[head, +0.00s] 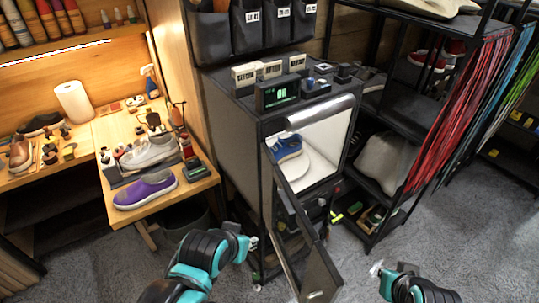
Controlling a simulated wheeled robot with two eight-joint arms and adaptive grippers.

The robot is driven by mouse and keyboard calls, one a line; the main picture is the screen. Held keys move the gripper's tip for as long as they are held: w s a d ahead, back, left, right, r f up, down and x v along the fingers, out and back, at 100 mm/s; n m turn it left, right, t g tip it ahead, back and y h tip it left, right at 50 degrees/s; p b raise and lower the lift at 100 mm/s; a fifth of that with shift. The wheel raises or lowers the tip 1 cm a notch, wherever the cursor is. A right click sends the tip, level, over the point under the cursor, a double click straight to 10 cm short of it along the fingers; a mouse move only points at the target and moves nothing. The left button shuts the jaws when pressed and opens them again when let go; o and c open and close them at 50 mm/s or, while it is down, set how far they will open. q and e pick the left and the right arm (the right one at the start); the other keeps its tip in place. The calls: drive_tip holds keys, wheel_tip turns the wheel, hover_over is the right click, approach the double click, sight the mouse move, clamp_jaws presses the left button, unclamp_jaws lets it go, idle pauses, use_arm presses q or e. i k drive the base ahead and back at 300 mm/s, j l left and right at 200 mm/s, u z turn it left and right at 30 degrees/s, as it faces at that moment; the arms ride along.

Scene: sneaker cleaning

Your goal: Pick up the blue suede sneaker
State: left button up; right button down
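The blue sneaker (289,148), with a white sole, sits inside the lit white chamber of a dark cabinet (230,137). It rests on a round white plate (292,174), and part of it is hidden by the chamber's left edge. The cabinet door (300,240) hangs open toward me. My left gripper (253,243) is low in front of the cabinet, left of the open door and apart from the sneaker. My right gripper (376,269) is low over the carpet, right of the door. Both fingertips are too small to show whether they are open.
A purple sneaker (146,191) and a pale grey sneaker (149,152) stand on the wooden bench at left. A display reading OK (281,95) sits on the cabinet. A black shelf rack (405,105) with hanging red laces (455,115) stands at right. Carpet (455,235) is clear at lower right.

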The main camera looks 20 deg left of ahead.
sight(284, 149)
drive_tip(key=l+u, duration=1.25)
drive_tip(key=l, duration=0.15)
drive_tip(key=k+l+u, duration=0.2)
drive_tip(key=l+u, duration=0.25)
drive_tip(key=k+l+u, duration=0.25)
drive_tip(key=l+u, duration=0.2)
drive_tip(key=l, duration=0.25)
drive_tip(key=i+l+z, duration=0.15)
drive_tip(key=i+l, duration=0.15)
drive_tip(key=i+l+z, duration=0.2)
drive_tip(key=i, duration=0.3)
drive_tip(key=i+l+z, duration=0.15)
drive_tip(key=i, duration=0.3)
